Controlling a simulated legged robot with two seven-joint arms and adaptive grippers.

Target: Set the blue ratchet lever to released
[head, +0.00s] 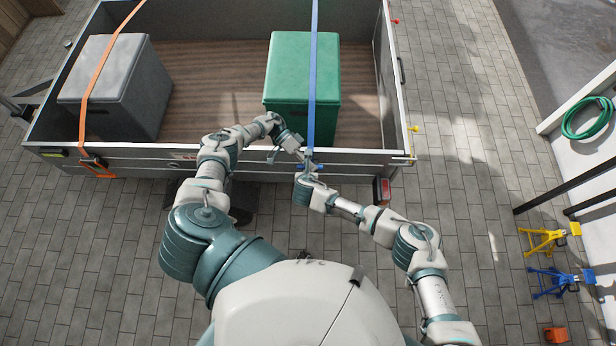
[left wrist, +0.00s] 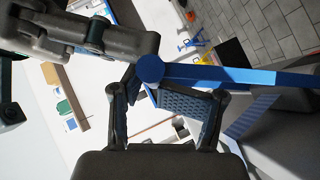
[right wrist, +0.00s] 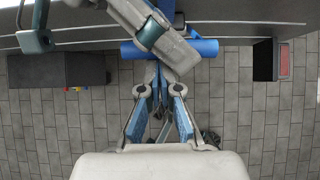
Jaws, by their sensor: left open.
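The blue ratchet (head: 312,166) sits on the near side wall of the trailer, below the blue strap (head: 313,60). In the left wrist view its blue lever (left wrist: 225,76) runs from the middle to the right edge. My left gripper (left wrist: 155,102) is open, its fingers close below the lever's round end. In the right wrist view a blue bar (right wrist: 200,48) of the ratchet lies just beyond my right gripper (right wrist: 157,82), with part of my left gripper crossing over it. The right fingers converge near the bar; whether they touch it is hidden.
The trailer (head: 250,160) holds a green box (head: 302,66) and a grey box (head: 115,85). An orange strap (head: 105,60) with its own orange ratchet (head: 95,166) crosses the grey box. Yellow (head: 548,238) and blue (head: 560,282) stands are at the right. Both my arms are close together.

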